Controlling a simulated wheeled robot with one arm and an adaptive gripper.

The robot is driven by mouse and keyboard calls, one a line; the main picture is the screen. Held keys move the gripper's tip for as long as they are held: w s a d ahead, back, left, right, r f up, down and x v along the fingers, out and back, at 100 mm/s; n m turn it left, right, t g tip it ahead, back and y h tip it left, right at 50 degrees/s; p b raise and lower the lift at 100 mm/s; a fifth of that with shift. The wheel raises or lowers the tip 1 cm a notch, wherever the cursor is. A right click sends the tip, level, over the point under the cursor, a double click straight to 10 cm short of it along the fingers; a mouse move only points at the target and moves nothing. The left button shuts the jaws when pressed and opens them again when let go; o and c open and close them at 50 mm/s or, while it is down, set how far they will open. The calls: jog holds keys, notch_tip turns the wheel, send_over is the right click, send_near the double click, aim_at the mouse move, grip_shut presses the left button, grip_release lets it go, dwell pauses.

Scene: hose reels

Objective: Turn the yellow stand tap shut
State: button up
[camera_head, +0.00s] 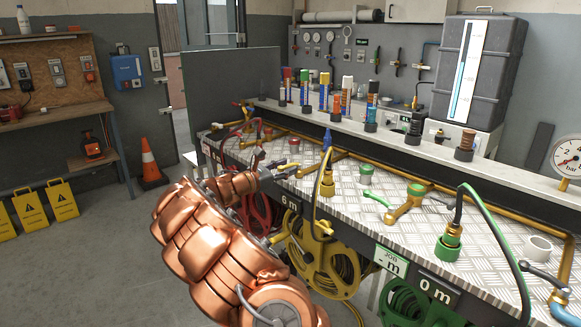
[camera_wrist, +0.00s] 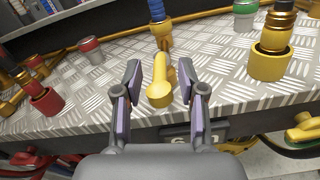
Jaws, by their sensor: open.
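The yellow stand tap's lever (camera_wrist: 159,82) lies in the wrist view between the two fingers of my gripper (camera_wrist: 160,97), its rounded near end towards me. The gripper is open, with a finger on each side and visible gaps to the lever. Behind the lever a blue part (camera_wrist: 157,10) stands on a brass pipe fitting. In the head view my gripper (camera_head: 284,169) is over the bench's front edge, left of a yellow hose coupling (camera_head: 327,187). There the arm and fingers largely hide the yellow tap.
The yellow coupling (camera_wrist: 267,65) stands right of my gripper in the wrist view; a red socket (camera_wrist: 46,99) is left. Yellow (camera_head: 322,258) and green (camera_head: 408,305) reels hang below the bench top. A green lever tap (camera_head: 404,205) is farther right. Bottles line the back ledge.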

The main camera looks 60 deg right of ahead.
jog(key=shift+x, duration=1.15)
grip_shut()
